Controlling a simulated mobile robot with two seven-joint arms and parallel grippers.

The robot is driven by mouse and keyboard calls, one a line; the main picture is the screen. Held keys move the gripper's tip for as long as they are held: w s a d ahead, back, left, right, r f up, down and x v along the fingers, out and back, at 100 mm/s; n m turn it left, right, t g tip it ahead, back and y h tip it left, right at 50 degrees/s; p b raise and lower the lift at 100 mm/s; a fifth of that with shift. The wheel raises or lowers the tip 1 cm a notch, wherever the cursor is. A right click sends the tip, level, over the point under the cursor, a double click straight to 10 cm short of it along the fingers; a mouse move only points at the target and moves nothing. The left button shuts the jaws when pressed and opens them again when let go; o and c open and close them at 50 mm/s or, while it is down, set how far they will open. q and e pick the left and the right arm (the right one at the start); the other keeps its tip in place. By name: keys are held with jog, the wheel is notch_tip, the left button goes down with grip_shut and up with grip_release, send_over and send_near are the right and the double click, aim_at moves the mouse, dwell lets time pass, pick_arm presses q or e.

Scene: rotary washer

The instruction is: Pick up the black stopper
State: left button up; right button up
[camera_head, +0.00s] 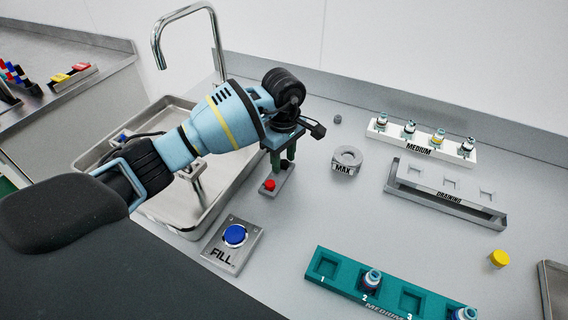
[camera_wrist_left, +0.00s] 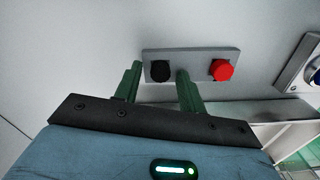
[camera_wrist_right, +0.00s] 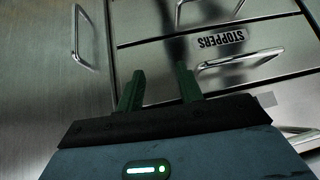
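The black stopper (camera_wrist_left: 160,71) sits on a small grey holder (camera_wrist_left: 200,55) beside a red stopper (camera_wrist_left: 222,70). My left gripper (camera_wrist_left: 158,73) is open, and the black stopper shows between its two green fingertips with gaps on both sides. In the head view my left gripper (camera_head: 280,158) points down over the far end of the holder (camera_head: 276,191) and hides the black stopper. The red stopper (camera_head: 269,185) shows at the near end. My right gripper (camera_wrist_right: 160,72) is open and empty in front of metal drawers; it is outside the head view.
A sink (camera_head: 196,222) with a tall faucet (camera_head: 158,52) lies left of the holder. A FILL button (camera_head: 235,235) is nearer. The MAX ring (camera_head: 348,157), white rack (camera_head: 425,143), draining rack (camera_head: 450,205) and teal rack (camera_head: 340,268) stand right. Drawer handles (camera_wrist_right: 240,60) are near my right gripper.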

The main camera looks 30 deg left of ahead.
aim_at(284, 161)
pick_arm(q)
grip_shut()
pick_arm(e)
jog(key=shift+s+f, duration=0.15)
jog(key=shift+s, duration=0.3)
pick_arm(q)
jog(key=shift+r, duration=0.15)
pick_arm(e)
jog(key=shift+w, duration=0.15)
pick_arm(q)
jog(key=shift+r, duration=0.5)
notch_tip(284, 161, up, 2)
jog(key=shift+r, duration=0.25)
jog(key=s+d, duration=0.3)
jog(key=s, duration=0.1)
jog(key=s+d+r, duration=0.1)
jog(key=s+d, duration=0.2)
jog(key=s, duration=0.2)
jog(key=s+d, duration=0.2)
jog(key=s, duration=0.2)
jog(key=shift+s+d+r+b, duration=0.15)
jog(key=shift+s+d+b, duration=0.05)
jog(key=shift+d+b, duration=0.2)
pick_arm(e)
jog(key=shift+s+f, duration=0.3)
jog(key=shift+f, duration=0.05)
jog(key=shift+w, duration=0.1)
